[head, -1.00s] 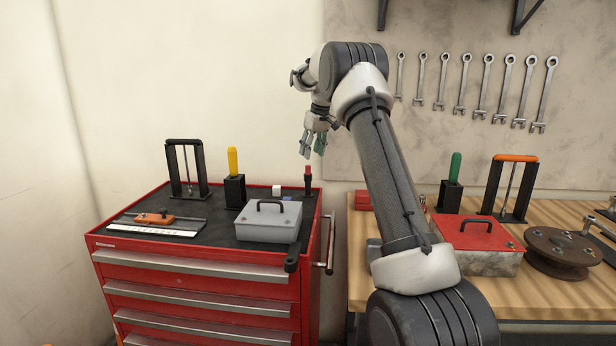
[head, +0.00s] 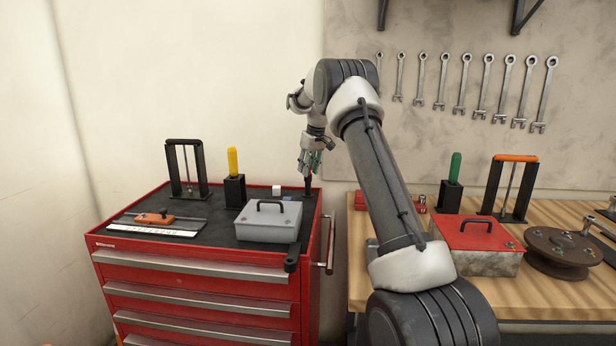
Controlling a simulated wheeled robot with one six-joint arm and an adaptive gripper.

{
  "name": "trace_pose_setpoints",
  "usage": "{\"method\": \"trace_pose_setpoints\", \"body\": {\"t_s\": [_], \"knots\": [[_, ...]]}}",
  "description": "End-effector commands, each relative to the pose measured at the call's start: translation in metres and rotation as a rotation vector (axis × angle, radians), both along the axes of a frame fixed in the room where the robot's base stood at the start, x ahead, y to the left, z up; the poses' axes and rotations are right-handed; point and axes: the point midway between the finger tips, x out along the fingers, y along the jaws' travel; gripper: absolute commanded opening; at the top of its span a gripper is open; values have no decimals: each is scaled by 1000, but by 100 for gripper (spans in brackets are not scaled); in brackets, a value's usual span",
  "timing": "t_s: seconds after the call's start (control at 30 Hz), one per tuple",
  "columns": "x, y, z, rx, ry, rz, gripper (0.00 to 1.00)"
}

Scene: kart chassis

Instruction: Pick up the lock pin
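A slim dark upright piece (head: 308,188) stands near the back right corner of the red tool cabinet's top. Its red top, seen earlier, is now hidden behind my fingers; it is probably the lock pin. My gripper (head: 311,168) points down right over it, with its fingers at the height of the red top. I cannot tell whether the fingers touch the pin or how far they are closed.
A grey box (head: 268,222) with a black handle and a small white cube (head: 276,190) are left of the pin. A yellow-handled tool (head: 233,162) stands in a black holder farther left. The workbench (head: 375,222) is to the right, with a red-lidded box (head: 474,232).

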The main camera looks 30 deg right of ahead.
Motion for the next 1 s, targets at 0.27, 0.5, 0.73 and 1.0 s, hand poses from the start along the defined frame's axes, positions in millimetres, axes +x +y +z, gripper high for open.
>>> {"method": "trace_pose_setpoints", "body": {"t_s": [0.27, 0.5, 0.73, 1.0], "knots": [[0, 0, 0, 0, 0, 0, 0], [0, 0, 4, -1, -2, 0, 0], [1, 0, 30, -1, -4, -1, 0], [1, 0, 86, -1, -5, -1, 0]]}}
